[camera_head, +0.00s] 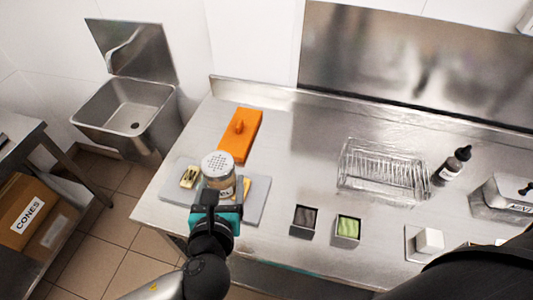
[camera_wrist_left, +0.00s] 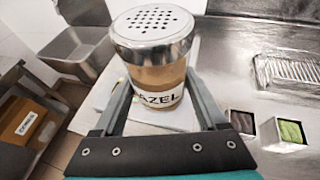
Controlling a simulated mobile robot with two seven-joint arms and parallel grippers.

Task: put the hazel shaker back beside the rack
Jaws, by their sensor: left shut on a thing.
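The hazel shaker (camera_head: 219,172) is a clear jar of brown powder with a perforated metal lid. In the left wrist view the shaker (camera_wrist_left: 155,75) stands upright between the fingers, its label reading "AZEL". My left gripper (camera_head: 217,199) is shut on it, above the grey board at the counter's left end. I cannot tell whether the jar's base touches the board. The wire rack (camera_head: 383,172) stands on the counter to the right, well apart from the shaker. My right gripper is not in view.
The grey board (camera_head: 256,200) holds small yellowish items. An orange lidded container (camera_head: 240,135) lies behind it. Two small square tubs, dark (camera_head: 304,221) and green (camera_head: 346,229), stand before the rack. The counter's middle is clear.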

